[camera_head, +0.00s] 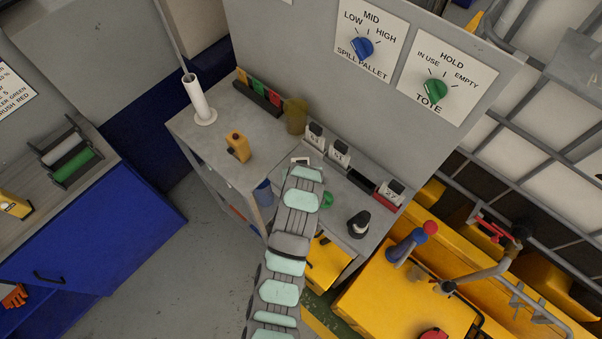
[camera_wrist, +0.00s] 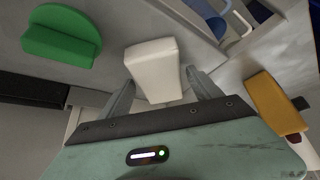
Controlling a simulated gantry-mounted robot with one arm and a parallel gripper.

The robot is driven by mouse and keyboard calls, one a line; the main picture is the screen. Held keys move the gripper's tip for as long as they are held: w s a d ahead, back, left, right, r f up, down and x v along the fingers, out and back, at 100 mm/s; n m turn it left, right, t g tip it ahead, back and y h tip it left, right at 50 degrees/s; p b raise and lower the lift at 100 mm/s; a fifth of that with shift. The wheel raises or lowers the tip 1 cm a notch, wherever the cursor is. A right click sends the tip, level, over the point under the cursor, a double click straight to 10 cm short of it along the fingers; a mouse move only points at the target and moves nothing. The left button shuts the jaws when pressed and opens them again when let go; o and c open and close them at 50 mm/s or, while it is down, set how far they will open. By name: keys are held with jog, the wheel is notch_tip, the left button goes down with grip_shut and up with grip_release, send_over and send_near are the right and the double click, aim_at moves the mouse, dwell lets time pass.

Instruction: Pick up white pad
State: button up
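The white pad (camera_wrist: 153,66) is a pale block in the middle of the wrist view. My gripper (camera_wrist: 161,80) is open, with one grey finger on each side of the pad's near part. Gaps show between the fingers and the pad, and I cannot tell how far down the fingers reach. In the head view my arm's end is over the grey bench (camera_head: 222,124), and it hides the fingers; I cannot make out the pad there.
A green piece (camera_wrist: 62,38) lies left of the pad, and a yellow handheld device (camera_wrist: 273,104) lies to the right. Numbered white cards (camera_head: 339,153) line the bench's back. A black knob-like item (camera_head: 358,224) stands right of my arm. A white roll (camera_head: 197,98) stands upright at left.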

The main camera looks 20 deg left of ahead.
jog(key=c, duration=1.3)
jog(key=shift+r+p, duration=1.5)
jog(key=shift+r, duration=8.8)
jog(key=shift+c, duration=0.2)
jog(key=o, duration=0.8)
jog(key=c, duration=0.5)
jog(key=shift+w, duration=0.1)
